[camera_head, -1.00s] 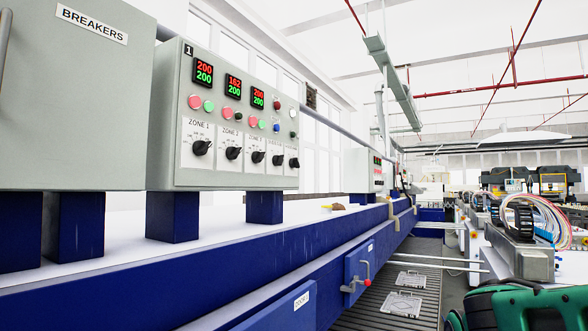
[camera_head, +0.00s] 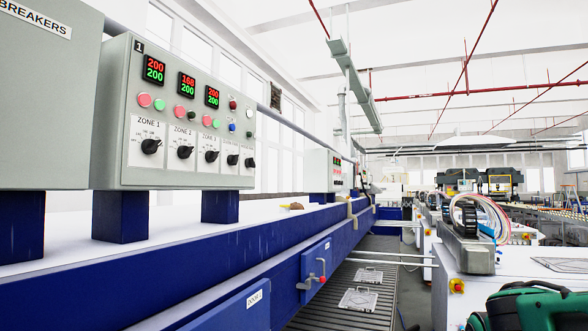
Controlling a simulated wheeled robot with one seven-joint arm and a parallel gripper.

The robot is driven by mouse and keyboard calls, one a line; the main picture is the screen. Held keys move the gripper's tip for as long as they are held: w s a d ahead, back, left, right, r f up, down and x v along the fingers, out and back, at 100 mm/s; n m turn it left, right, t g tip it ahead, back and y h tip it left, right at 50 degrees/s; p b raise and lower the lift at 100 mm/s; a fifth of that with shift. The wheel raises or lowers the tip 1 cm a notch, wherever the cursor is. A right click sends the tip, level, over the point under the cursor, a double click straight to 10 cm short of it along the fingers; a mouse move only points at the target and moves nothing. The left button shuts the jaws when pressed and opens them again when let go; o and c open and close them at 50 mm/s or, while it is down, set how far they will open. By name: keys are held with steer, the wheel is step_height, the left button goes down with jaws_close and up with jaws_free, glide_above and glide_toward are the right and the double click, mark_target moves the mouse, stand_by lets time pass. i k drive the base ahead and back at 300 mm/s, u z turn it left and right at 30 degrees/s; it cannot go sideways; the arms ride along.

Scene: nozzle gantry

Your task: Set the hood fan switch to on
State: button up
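A grey control panel (camera_head: 177,115) marked 1 stands on blue legs on the long machine at the left. Several black rotary knobs run in a row along its lower part. The labels Zone 1 and Zone 2 are legible over the left knobs; the labels farther right are too small to read. The rightmost knob (camera_head: 250,162) sits apart near the panel's right edge. I cannot tell from its label whether it is the hood fan switch, nor read its setting. My gripper is not in view.
A breakers cabinet (camera_head: 45,110) stands left of the panel. The blue machine side (camera_head: 190,270) has a door with a red-tipped handle (camera_head: 318,280). White benches with equipment (camera_head: 470,240) stand at the right.

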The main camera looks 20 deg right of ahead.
mark_target(249, 162)
steer(key=z, duration=0.7)
steer(key=k, duration=0.95)
steer(key=z, duration=0.8)
steer(key=i, duration=1.15)
steer(key=u, duration=0.95)
steer(key=i, duration=0.75)
steer(key=u, duration=0.75)
steer(key=i, duration=0.4)
steer(key=u, duration=0.2)
